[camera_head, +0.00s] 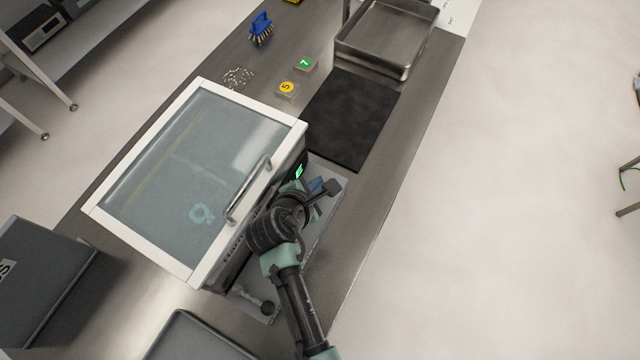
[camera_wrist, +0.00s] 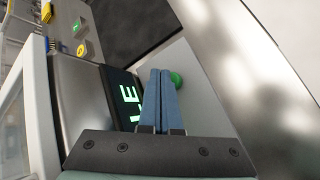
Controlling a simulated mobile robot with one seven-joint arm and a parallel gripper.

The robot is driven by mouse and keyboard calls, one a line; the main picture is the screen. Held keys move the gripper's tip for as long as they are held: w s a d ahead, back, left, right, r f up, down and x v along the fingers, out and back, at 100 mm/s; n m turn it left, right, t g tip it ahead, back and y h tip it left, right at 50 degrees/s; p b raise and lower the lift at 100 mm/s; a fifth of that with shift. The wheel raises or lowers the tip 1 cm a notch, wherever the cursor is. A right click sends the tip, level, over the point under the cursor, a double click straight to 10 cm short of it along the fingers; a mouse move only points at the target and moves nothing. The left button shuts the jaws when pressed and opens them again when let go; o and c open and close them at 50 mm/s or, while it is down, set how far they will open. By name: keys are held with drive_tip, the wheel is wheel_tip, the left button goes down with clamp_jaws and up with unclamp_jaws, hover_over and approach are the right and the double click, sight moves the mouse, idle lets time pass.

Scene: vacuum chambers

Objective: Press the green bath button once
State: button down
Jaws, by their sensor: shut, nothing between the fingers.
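The green bath button (camera_wrist: 176,79) is a small round green knob on a light grey panel in the wrist view. It sits just beyond and to the right of my fingertips, and the fingers hide part of its left side. My gripper (camera_wrist: 161,75) has two blue fingers pressed together with nothing between them. Whether the tips touch the button cannot be told. In the head view my gripper (camera_head: 316,186) is at the front right corner of the white vacuum chamber (camera_head: 98,207), and I cannot make out the button there. A lit green display (camera_wrist: 131,103) is left of the fingers.
The chamber's clear lid has a metal handle (camera_head: 248,190). A black mat (camera_head: 352,118), a steel tray (camera_head: 373,66), number tags (camera_head: 287,89), a blue brush (camera_head: 261,27) and pale bits (camera_head: 238,77) lie farther back on the steel bench (camera_head: 415,110). A grey tray (camera_head: 190,338) is at the near edge.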

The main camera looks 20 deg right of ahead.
drive_tip(key=shift+f, duration=0.35)
drive_tip(key=shift+f+b, duration=0.35)
drive_tip(key=shift+f, duration=0.25)
idle(0.6)
drive_tip(key=shift+r, duration=0.1)
drive_tip(key=shift+r+p, duration=0.95)
drive_tip(key=shift+p, duration=0.2)
wheel_tip(320, 180, up, 5)
drive_tip(key=p, duration=0.5)
idle(0.7)
